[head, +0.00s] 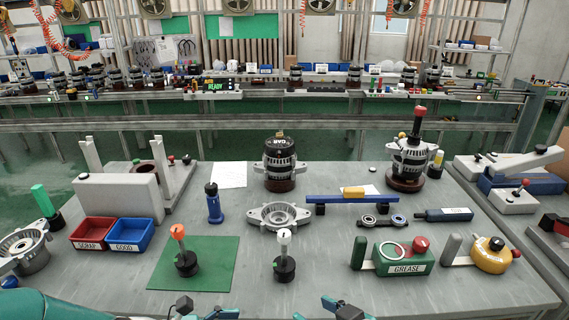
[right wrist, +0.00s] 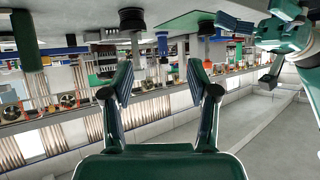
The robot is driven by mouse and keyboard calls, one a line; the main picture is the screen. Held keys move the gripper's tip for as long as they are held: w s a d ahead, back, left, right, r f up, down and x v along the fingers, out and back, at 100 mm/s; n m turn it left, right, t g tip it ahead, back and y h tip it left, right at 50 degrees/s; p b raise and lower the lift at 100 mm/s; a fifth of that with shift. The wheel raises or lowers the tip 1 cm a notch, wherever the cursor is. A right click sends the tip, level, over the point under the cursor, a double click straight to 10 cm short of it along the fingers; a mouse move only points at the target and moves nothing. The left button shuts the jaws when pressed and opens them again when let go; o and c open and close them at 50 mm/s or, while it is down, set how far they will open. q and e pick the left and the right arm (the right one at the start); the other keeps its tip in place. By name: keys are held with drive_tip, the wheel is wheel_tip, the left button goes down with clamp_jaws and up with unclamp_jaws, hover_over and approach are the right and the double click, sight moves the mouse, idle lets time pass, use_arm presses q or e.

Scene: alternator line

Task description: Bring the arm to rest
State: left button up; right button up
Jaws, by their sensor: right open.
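My right gripper (head: 346,309) shows at the bottom edge of the head view, in front of the table. In the right wrist view its two fingers (right wrist: 159,82) are spread apart, with nothing between them. My left gripper (head: 203,309) is also at the bottom edge of the head view, to the left of the right one. Its fingertips stand apart and no object shows between them. Part of it also shows at the upper right of the right wrist view (right wrist: 257,45). Most of both arms is out of the head view.
Near the grippers stand an orange-topped tool on a green mat (head: 216,250) and a white-topped tool (head: 284,258). The green grease box (head: 405,268) is to the right. Red (head: 92,236) and blue (head: 130,238) bins are left. Alternators stand farther back.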

drive_tip(key=s+d+f+m+g+h, duration=0.1)
drive_tip(key=d+f+g, duration=0.1)
drive_tip(key=f, duration=0.6)
drive_tip(key=s+d+f+m+g+h, duration=0.1)
drive_tip(key=d+f+m, duration=0.1)
drive_tip(key=f, duration=0.6)
use_arm(q)
drive_tip(key=s+d+f+m+g+y, duration=0.2)
drive_tip(key=s+f+m+g+y, duration=0.55)
drive_tip(key=s+f, duration=1.05)
drive_tip(key=s+a+f+m+y, duration=0.2)
drive_tip(key=s+a+f+m, duration=0.15)
drive_tip(key=m, duration=0.35)
drive_tip(key=w+f+m+t, duration=0.2)
drive_tip(key=w+m+t, duration=0.2)
drive_tip(key=w, duration=0.2)
drive_tip(key=shift+w+a+f+m+y, duration=0.25)
drive_tip(key=shift+w+a+m+y, duration=0.1)
drive_tip(key=shift+w, duration=0.05)
use_arm(e)
drive_tip(key=s+d+f+m+g+h, duration=0.1)
drive_tip(key=s+f+m+g, duration=0.4)
drive_tip(key=s+f, duration=0.7)
wheel_tip(320, 180, down, 4)
drive_tip(key=shift+s+d+r+g, duration=0.1)
drive_tip(key=shift+s+d+g, duration=0.3)
drive_tip(key=shift+d+g, duration=0.2)
